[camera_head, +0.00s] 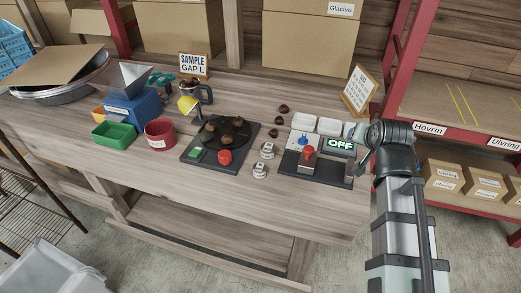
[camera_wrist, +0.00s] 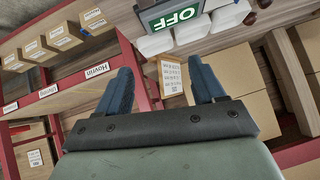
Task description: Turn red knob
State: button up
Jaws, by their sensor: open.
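A red knob-like cylinder (camera_head: 225,157) stands on the front right of a black plate (camera_head: 200,158) that also bears several chestnuts and a green piece. A second red piece (camera_head: 307,153) stands on a dark base by a panel whose sign (camera_head: 340,145) reads OFF. I cannot tell which one the task names. My gripper (camera_wrist: 165,78) is open and empty in the wrist view. In the head view it is at the table's right end, behind the OFF sign and partly hidden by my arm. The OFF sign (camera_wrist: 170,15) shows upside down in the wrist view; neither red piece does.
White trays (camera_head: 304,122), loose chestnuts (camera_head: 283,108) and a framed notice (camera_head: 359,90) are near my gripper. Small metal weights (camera_head: 267,151) stand between the two devices. A red cup (camera_head: 159,134) and green bin (camera_head: 114,134) are left. The table's front strip is clear.

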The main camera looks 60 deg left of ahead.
jog(key=s+a+r+n+g, duration=0.25)
jog(key=s+a, duration=0.25)
jog(key=s, duration=0.3)
jog(key=s+a+r+n+g, duration=0.1)
jog(key=s+a+n, duration=0.2)
jog(key=s+a, duration=0.4)
jog(key=n+g+h, duration=0.2)
jog(key=n+h, duration=0.1)
jog(key=n, duration=0.2)
send_near(225, 154)
jog(key=x, duration=0.9)
jog(key=shift+r, duration=0.1)
jog(key=c, duration=1)
jog(key=shift+m, duration=0.25)
jog(key=shift+c, duration=0.2)
